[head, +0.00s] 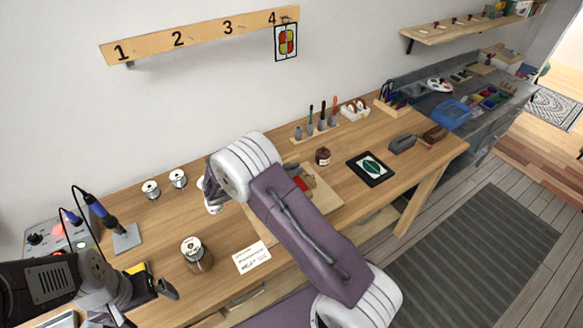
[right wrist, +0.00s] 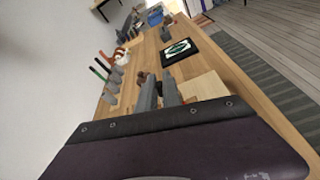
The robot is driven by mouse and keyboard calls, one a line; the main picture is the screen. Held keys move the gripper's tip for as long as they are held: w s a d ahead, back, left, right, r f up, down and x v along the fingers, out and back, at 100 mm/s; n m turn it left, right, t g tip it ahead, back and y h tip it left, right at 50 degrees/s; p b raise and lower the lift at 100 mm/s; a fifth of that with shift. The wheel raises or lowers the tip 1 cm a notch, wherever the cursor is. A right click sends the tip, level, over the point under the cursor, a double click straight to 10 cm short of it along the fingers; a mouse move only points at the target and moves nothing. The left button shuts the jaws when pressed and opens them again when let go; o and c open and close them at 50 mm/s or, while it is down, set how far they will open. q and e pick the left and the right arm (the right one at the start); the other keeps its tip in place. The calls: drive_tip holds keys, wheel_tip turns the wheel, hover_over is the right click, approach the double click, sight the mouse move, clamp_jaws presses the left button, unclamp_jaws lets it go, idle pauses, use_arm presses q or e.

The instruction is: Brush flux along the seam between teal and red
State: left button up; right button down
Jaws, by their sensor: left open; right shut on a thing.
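A red piece (head: 309,183) shows on a pale wooden board (head: 325,200), partly covered by my purple right arm. I cannot make out the teal piece or the seam in either view. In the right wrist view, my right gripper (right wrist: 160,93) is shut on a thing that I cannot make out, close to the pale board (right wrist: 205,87). In the head view that gripper is hidden behind its own arm. A small dark jar (head: 323,156) stands beyond the board. My left gripper (head: 150,294) is open and empty at the lower left, above the bench.
A rack of upright tools (head: 320,124) stands at the back. A black-framed leaf picture (head: 370,168) lies right of the board. Solder spools (head: 197,254), a white card (head: 251,257) and a soldering iron stand (head: 126,237) are on the left.

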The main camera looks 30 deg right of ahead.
drive_tip(key=shift+s, duration=0.25)
drive_tip(key=shift+s, duration=0.35)
drive_tip(key=shift+s+d+p, duration=0.15)
drive_tip(key=shift+s+p, duration=0.35)
drive_tip(key=shift+s, duration=0.75)
idle(0.3)
wheel_tip(320, 180, up, 6)
drive_tip(key=p, duration=0.5)
idle(0.6)
